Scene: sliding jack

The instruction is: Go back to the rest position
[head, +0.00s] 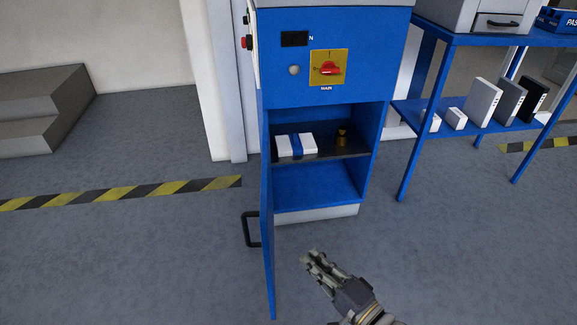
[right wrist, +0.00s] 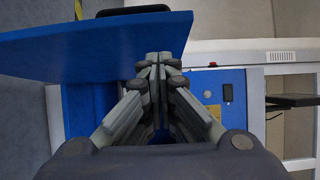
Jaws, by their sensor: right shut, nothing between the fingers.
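My right gripper (head: 318,268) is in front of the blue cabinet (head: 290,80) in the head view, low and to the right of its open door (head: 267,220). Its fingers are shut and empty. In the right wrist view the fingertips (right wrist: 159,62) meet, with the blue door (right wrist: 90,50) to their left and the cabinet's front panel behind. My left gripper is not in view.
Inside the cabinet, a shelf holds a white and blue box (head: 296,145) and a small brass-coloured object (head: 342,137). A blue table (head: 470,38) with several binders on its lower shelf stands at the right. Grey steps (head: 35,105) stand at the left. The front floor is clear.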

